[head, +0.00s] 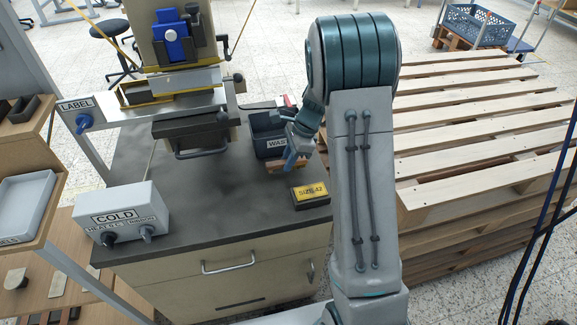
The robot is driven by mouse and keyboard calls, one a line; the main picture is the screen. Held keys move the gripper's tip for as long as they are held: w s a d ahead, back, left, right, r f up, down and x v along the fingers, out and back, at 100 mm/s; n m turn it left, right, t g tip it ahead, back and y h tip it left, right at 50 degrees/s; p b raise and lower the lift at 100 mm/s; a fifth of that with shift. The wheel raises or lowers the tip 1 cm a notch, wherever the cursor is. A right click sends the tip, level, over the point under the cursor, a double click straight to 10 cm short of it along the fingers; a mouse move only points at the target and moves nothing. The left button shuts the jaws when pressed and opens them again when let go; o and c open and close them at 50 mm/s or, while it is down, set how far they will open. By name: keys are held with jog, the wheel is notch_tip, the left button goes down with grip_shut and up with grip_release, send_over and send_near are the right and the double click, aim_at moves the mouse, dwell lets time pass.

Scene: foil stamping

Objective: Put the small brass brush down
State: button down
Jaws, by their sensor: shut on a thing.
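My gripper (289,160) is at the right part of the dark bench top, just in front of the waste bin and partly hidden by my own arm. It is shut on a small brown piece (275,167), which looks like the small brass brush. The brush is low over the bench top; I cannot tell whether it touches the surface. Its bristles are too small to make out.
The dark waste bin (268,131) stands right behind the gripper. A black block with a yellow "SIZE 42" label (311,190) lies in front.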

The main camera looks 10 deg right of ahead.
jog(key=shift+f, duration=1.45)
jog(key=shift+f, duration=0.15)
jog(key=c, duration=1.3)
grip_release()
